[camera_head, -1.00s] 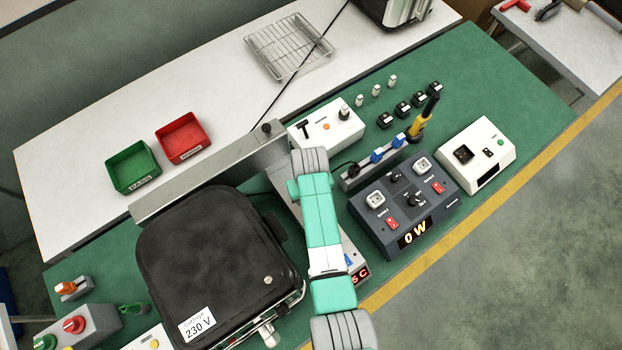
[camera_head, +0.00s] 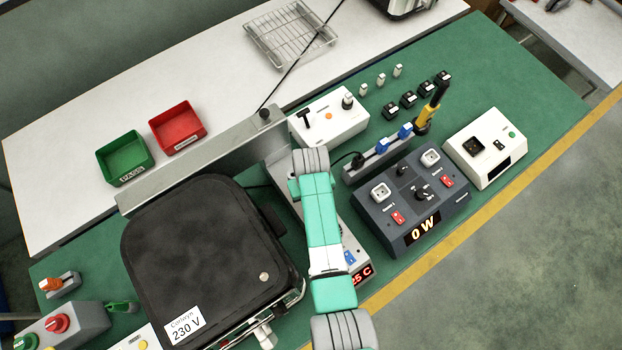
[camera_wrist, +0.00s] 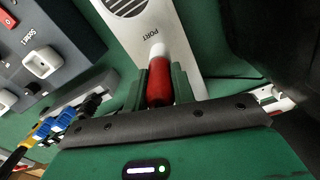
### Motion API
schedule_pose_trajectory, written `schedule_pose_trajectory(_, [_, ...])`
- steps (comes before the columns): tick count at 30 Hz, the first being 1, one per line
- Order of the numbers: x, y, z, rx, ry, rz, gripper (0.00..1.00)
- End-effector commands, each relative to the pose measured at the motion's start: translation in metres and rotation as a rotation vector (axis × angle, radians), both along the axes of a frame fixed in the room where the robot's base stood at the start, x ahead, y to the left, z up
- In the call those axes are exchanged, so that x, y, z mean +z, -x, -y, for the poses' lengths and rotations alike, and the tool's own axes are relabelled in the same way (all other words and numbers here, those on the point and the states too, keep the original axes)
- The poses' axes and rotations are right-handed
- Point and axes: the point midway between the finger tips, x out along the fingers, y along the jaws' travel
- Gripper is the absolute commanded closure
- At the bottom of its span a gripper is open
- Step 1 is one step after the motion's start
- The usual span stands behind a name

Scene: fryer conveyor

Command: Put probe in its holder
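In the wrist view, a red cylinder with a white end (camera_wrist: 159,82), which looks like the probe, sits between the two green fingers of my gripper (camera_wrist: 160,88). The fingers appear closed on its sides. Its white end points at the pale panel of a meter (camera_wrist: 185,60), near the word PORT; I cannot tell whether it touches or enters it. In the head view my arm hides the gripper and the red piece, and covers part of the meter, whose red display (camera_head: 362,274) shows. A yellow-and-black handled tool (camera_head: 430,107) stands upright beyond the socket strip; I cannot tell whether its base is the holder.
The black 230 V appliance (camera_head: 205,255) stands close left of my arm. The grey power box (camera_head: 412,200), socket strip (camera_head: 365,172) and white box (camera_head: 485,145) are to the right. Red (camera_head: 178,128) and green (camera_head: 125,158) bins sit on the white counter at upper left.

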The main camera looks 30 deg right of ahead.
Motion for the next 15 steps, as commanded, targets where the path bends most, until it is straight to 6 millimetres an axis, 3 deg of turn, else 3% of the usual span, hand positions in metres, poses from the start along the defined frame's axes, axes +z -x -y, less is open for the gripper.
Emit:
schedule_pose_trajectory(5, [0.003, 0.000, 0.000, 0.000, 0.000, 0.000, 1.00])
schedule_pose_trajectory(15, [0.027, 0.000, 0.000, 0.000, 0.000, 0.001, 1.00])
